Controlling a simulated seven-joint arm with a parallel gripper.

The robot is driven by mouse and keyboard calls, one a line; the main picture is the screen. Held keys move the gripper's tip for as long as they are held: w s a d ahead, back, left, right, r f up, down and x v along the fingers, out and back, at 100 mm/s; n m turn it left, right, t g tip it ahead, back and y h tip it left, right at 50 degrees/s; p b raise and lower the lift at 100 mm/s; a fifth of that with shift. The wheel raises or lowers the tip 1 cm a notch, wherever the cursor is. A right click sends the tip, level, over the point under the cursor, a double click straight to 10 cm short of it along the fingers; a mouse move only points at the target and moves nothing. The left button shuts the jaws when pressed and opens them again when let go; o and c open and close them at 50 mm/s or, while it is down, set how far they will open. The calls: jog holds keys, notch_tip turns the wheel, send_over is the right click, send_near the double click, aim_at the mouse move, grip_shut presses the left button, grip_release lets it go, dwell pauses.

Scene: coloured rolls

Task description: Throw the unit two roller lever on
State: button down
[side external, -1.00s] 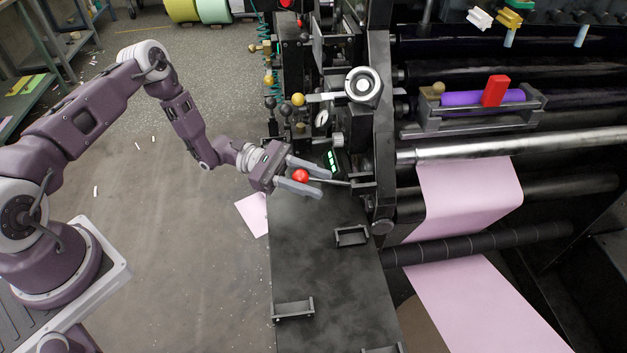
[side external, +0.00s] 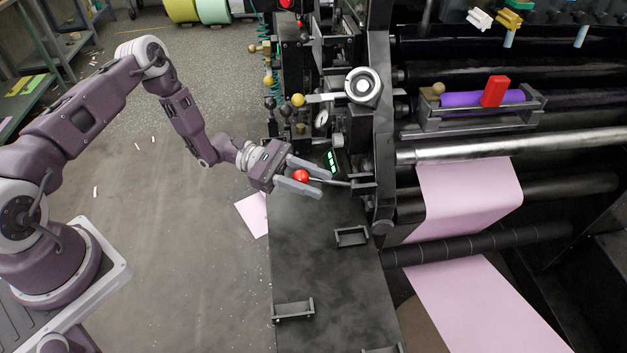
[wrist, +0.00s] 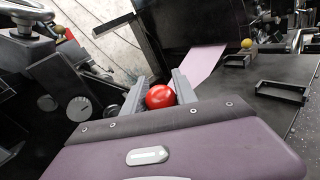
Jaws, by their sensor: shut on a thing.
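A lever with a round red knob (side external: 301,176) stands at the press's near side frame, its thin rod running right toward the frame. My gripper (side external: 306,178) is around the red knob, with one grey finger on each side, and is shut on it. In the wrist view the red knob (wrist: 160,97) sits between the two fingers of my gripper (wrist: 161,92). The far end of the rod is partly hidden by the finger and the frame. I cannot read any unit label on the lever.
A dark bench plate (side external: 325,270) with black brackets (side external: 351,236) lies below the gripper. Pink paper (side external: 470,195) runs through the rollers at right. Open floor (side external: 170,250) lies at left.

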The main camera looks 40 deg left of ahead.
jog(key=shift+d, duration=0.1)
jog(key=w+d+r+n+g+y, duration=0.2)
jog(key=w+d+r+n+y, duration=0.1)
jog(key=w+d+r+y, duration=0.2)
jog(key=shift+w+r+g+y, duration=0.25)
jog(key=shift+r+g+y, duration=0.05)
jog(key=shift+y, duration=0.1)
dwell(0.6)
jog(key=shift+w, duration=0.1)
dwell(0.4)
jog(key=c, duration=1.3)
grip_release()
jog(key=shift+o, duration=1.3)
jog(key=shift+d, duration=0.1)
